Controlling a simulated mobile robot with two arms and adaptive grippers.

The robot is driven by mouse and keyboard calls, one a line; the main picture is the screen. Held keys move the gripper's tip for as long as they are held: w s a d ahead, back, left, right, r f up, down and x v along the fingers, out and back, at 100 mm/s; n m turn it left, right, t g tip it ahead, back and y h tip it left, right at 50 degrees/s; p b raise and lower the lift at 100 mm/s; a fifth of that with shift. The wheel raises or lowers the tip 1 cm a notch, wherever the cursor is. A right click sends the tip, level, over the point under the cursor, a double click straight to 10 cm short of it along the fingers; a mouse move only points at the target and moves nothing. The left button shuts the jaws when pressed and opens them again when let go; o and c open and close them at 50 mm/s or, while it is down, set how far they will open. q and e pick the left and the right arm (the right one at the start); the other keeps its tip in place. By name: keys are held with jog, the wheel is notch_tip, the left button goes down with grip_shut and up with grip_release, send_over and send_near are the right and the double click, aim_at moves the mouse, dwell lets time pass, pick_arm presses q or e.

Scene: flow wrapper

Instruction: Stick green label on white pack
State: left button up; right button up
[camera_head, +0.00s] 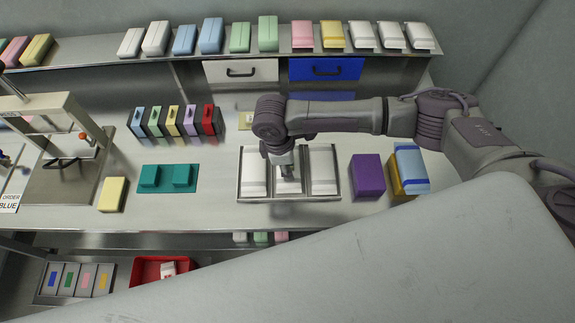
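A metal tray (290,199) in the middle of the table holds white packs, one on the left (254,174) and one on the right (323,168). My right gripper (288,174) points down over the middle of this tray, between those two packs. The gripper and wrist hide most of what lies beneath, and its fingers are too small to tell open from shut. A green label (69,279) lies in a label holder (76,297) at the lower left, beside blue, pink and yellow ones. My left gripper is not in view.
A purple block (367,177) and a blue-and-yellow stack (410,170) stand right of the tray. Teal blocks (167,178) and a yellow pack (113,194) lie left. A metal press frame (62,130) stands farther left. A red bin (147,271) is below.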

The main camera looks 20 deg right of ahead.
jog(key=shift+r, duration=0.4)
notch_tip(320, 180, up, 11)
jog(key=a, duration=0.1)
jog(key=shift+w+a, duration=0.25)
jog(key=shift+a, duration=0.15)
